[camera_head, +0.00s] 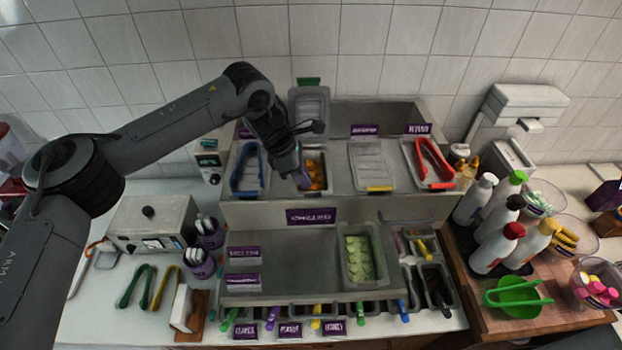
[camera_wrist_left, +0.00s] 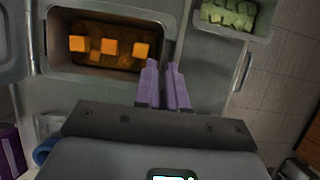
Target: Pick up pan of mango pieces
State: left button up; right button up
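The pan of mango pieces (camera_head: 324,188) sits in the raised back row of the counter, with orange cubes inside. In the left wrist view the pan (camera_wrist_left: 100,78) is grey with orange pieces. My left gripper (camera_head: 303,180) reaches down at the pan, and its arm hides part of it. In the left wrist view its purple fingers (camera_wrist_left: 163,64) stand close together at the pan's corner nearest the gripper, with the rim running between them. The pan looks level in its place. My right gripper is in neither view.
An open lid (camera_head: 310,108) stands up behind the pan. Blue tongs (camera_head: 248,168) lie on the left neighbouring lid. A closed lid (camera_head: 371,160) and red tongs (camera_head: 433,163) are to the right. A pan of green pieces (camera_head: 346,268) sits in front. Bottles (camera_head: 497,247) crowd the right side.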

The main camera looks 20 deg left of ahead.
aim_at(313, 191)
pick_arm(q)
jog(key=p+x, duration=0.1)
jog(key=x, duration=0.2)
jog(key=shift+d+f, duration=0.15)
jog(key=shift+f, duration=0.3)
grip_shut()
dwell(1.0)
dwell(0.4)
